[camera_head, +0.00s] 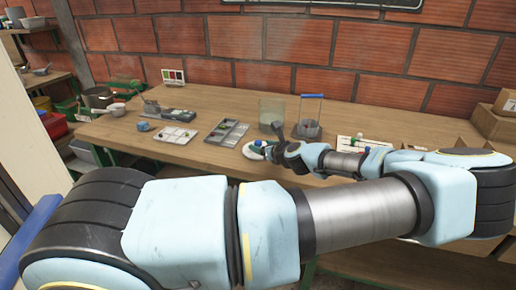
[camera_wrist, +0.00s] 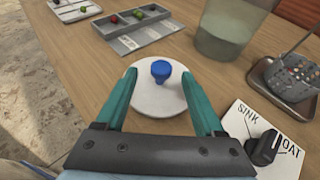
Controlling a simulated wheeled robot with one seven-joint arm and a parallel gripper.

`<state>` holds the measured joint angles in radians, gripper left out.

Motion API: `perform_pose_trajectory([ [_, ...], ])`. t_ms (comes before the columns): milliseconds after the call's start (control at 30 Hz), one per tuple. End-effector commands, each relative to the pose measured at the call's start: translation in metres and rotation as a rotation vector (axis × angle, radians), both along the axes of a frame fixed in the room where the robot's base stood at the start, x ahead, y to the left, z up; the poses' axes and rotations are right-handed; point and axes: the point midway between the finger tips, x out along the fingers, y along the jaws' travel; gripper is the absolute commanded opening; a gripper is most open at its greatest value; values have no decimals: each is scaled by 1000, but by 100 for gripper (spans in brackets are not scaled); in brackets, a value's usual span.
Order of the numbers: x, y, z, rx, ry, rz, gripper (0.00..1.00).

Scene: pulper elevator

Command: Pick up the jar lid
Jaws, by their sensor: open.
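The jar lid looks like a white disc (camera_wrist: 158,103) with a blue knob (camera_wrist: 161,71), flat on the wooden table in the wrist view. My gripper (camera_wrist: 160,77) is open, with its two teal fingers over the disc, one on each side of the knob. I see a gap between the knob and each finger. In the head view the white disc (camera_head: 252,151) shows at the table's front, partly covered by my gripper (camera_head: 263,149).
A clear jar (camera_wrist: 226,32) stands behind right of the disc, and a wire cup on a tray (camera_wrist: 293,85) stands farther right. A SINK/FLOAT card (camera_wrist: 245,124) with a black knob lies right of my gripper. A grey sectioned tray (camera_wrist: 135,32) lies behind. Bare tabletop is at left.

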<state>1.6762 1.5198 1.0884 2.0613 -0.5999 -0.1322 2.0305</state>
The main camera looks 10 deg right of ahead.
Motion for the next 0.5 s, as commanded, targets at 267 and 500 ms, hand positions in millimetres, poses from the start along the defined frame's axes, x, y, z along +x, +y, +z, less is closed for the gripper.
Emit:
perform_pose_trajectory([
  [267,33,8,-8,0,1,2,70],
  [500,35,9,-11,0,1,1,70],
])
